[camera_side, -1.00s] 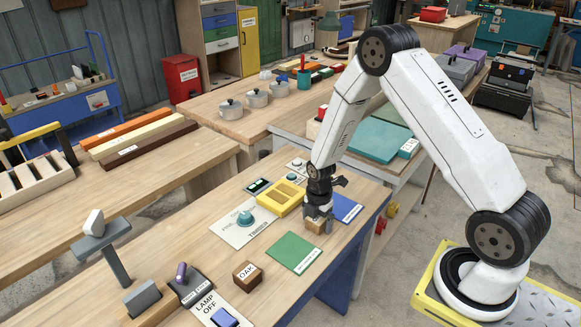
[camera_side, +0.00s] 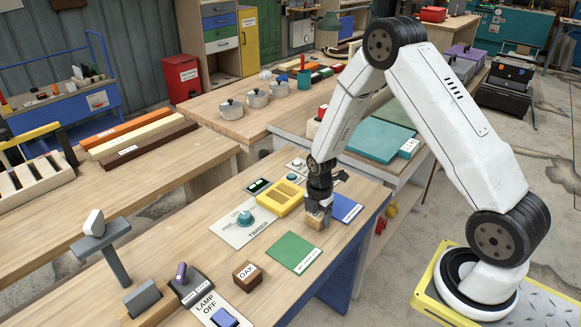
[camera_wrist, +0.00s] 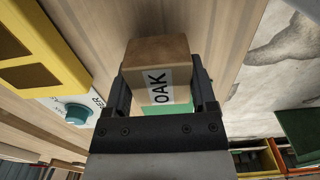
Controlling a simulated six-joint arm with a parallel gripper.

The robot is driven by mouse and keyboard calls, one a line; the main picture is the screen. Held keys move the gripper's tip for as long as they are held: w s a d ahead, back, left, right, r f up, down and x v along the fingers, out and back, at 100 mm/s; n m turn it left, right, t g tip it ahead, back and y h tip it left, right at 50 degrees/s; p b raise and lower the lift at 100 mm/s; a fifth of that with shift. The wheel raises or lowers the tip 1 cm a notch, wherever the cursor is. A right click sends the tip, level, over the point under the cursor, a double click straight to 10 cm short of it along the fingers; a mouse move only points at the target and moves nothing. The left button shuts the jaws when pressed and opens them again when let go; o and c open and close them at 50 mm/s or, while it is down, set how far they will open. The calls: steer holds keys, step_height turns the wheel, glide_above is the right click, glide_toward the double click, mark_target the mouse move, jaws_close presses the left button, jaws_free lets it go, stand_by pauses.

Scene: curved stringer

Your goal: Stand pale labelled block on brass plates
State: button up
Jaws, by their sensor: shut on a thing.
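A pale tan wooden block (camera_side: 316,222) is between the fingers of my gripper (camera_side: 318,210), over the bench between the yellow tray and the blue mat. In the wrist view the block (camera_wrist: 155,50) shows a white label reading OAK, and a finger of my gripper (camera_wrist: 160,88) is on each side of it. My gripper is shut on it. A darker brown block (camera_side: 247,276), also labelled OAK, sits on the bench nearer the camera. I cannot make out any brass plates. The pale block's underside is hidden.
A green mat (camera_side: 294,253) lies in front of my gripper and a blue mat (camera_side: 347,208) to its right. A lamp switch panel (camera_side: 215,312) is at the front.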

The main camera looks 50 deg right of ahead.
steer(key=s+a+r, duration=0.3)
steer(key=s+r, duration=0.8)
steer(key=s, duration=0.2)
steer(key=shift+s, duration=0.35)
steer(key=shift+r, duration=0.1)
stand_by(0.4)
steer(key=w+d, duration=0.2)
steer(key=w, duration=1.2)
steer(key=w+d, duration=0.3)
steer(key=w, duration=1.1)
steer(key=shift+w+d+f, duration=0.25)
steer(key=shift+w+f, duration=0.1)
steer(key=shift+w, duration=0.05)
steer(key=shift+f, duration=0.1)
steer(key=shift+f, duration=2.8)
steer(key=shift+f, duration=0.6)
